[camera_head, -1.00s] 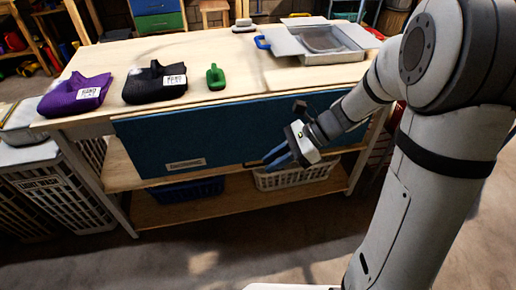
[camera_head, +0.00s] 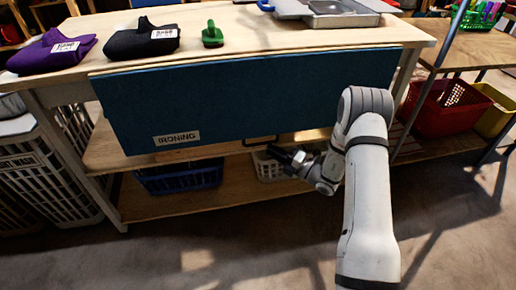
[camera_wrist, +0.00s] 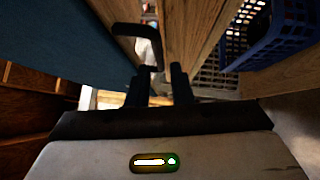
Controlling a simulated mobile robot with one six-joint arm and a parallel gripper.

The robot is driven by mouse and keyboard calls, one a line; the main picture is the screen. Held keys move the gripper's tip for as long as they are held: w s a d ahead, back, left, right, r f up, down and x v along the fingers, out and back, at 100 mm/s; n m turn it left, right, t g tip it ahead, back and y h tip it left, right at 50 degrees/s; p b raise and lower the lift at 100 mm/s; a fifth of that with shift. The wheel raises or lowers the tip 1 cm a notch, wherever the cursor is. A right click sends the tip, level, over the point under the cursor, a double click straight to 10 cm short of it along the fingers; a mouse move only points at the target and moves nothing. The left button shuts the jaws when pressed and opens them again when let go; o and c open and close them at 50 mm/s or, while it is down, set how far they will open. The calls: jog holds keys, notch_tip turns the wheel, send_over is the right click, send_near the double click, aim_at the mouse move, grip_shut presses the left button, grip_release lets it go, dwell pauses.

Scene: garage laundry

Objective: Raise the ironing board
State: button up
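The ironing board (camera_head: 250,98) is a dark blue panel hanging down along the front of the wooden workbench, with an "IRONING" label at its lower left. A dark bar handle (camera_head: 262,141) sits at its bottom edge. My gripper (camera_head: 272,151) is just below that edge, close to the handle. In the wrist view the handle (camera_wrist: 138,31) shows as a bent dark bar beyond the fingertips, and the board (camera_wrist: 55,35) fills the upper left. My gripper (camera_wrist: 158,75) shows two dark fingers apart with nothing between them. Whether a finger touches the handle I cannot tell.
The bench top (camera_head: 245,40) holds a purple cover (camera_head: 52,50), a black cover (camera_head: 142,42), a green brush (camera_head: 212,36) and a metal tray (camera_head: 330,12). A lower shelf (camera_head: 130,200) carries a blue basket (camera_head: 180,178) and a white basket (camera_head: 268,168).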

aim_at(258, 144)
jog(key=b+x, duration=0.1)
jog(key=x, duration=0.5)
jog(key=shift+a+b, duration=0.15)
jog(key=shift+b, duration=0.2)
jog(key=shift+c, duration=0.2)
grip_shut()
jog(key=shift+s+a, duration=0.1)
